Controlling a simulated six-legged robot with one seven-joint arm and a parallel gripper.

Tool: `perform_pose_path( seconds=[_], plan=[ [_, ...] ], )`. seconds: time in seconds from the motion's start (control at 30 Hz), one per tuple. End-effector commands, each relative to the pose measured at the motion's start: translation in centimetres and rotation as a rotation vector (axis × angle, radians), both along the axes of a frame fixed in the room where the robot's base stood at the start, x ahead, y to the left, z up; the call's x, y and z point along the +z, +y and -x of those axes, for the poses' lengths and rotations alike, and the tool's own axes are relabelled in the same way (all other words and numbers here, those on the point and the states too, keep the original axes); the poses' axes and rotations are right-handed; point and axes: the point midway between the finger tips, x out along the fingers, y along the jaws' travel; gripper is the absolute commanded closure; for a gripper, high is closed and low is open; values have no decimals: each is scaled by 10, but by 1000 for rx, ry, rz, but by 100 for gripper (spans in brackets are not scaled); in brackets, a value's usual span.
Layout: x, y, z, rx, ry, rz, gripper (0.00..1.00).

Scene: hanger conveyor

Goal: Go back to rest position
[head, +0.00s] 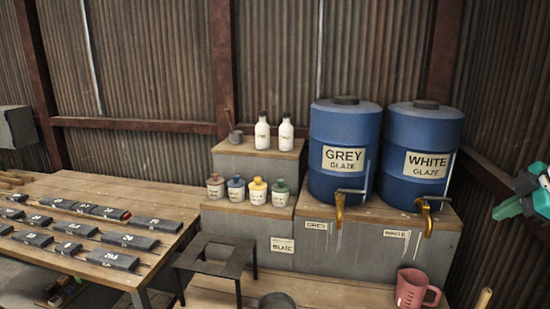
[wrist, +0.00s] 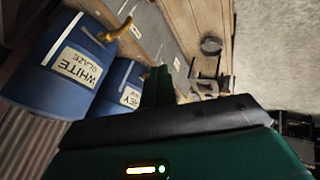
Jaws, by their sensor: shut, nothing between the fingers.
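My gripper (wrist: 158,88) shows in the wrist view as a dark green body with a narrow finger part pointing up. It is shut, and nothing shows held in it. It is turned so that the glaze barrels appear tilted on the left. In the head view a teal and grey part of my arm shows at the right edge, right of the white glaze barrel (head: 422,155) and apart from it. The grey glaze barrel (head: 343,185) stands left of that barrel. Both are blue with brass taps. The rest of my arm is out of view.
A pink jug (head: 411,290), a black stand (head: 215,268) and a round pot (head: 277,301) are on the low bench. Several small jars and two white bottles (head: 262,131) stand on stepped blocks. Grey labelled blocks (head: 108,259) cover the left table. Corrugated walls close the back.

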Motion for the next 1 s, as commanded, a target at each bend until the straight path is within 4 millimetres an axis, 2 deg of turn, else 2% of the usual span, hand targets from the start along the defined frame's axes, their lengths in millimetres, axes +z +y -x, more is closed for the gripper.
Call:
perform_pose_path(
  seconds=[0.2, 0.37, 0.57, 0.7, 0.8, 1.0],
  plan=[
    [-6, 49, -12, -75, 68, -39, 100],
    [-13, 90, -15, -156, 123, -72, 100],
    [-28, 160, -7, -293, 195, -112, 100],
    [-46, 222, 13, -435, 237, -147, 100],
    [-62, 261, 34, -542, 251, -177, 100],
    [-100, 321, 84, -737, 240, -258, 100]
  ],
)
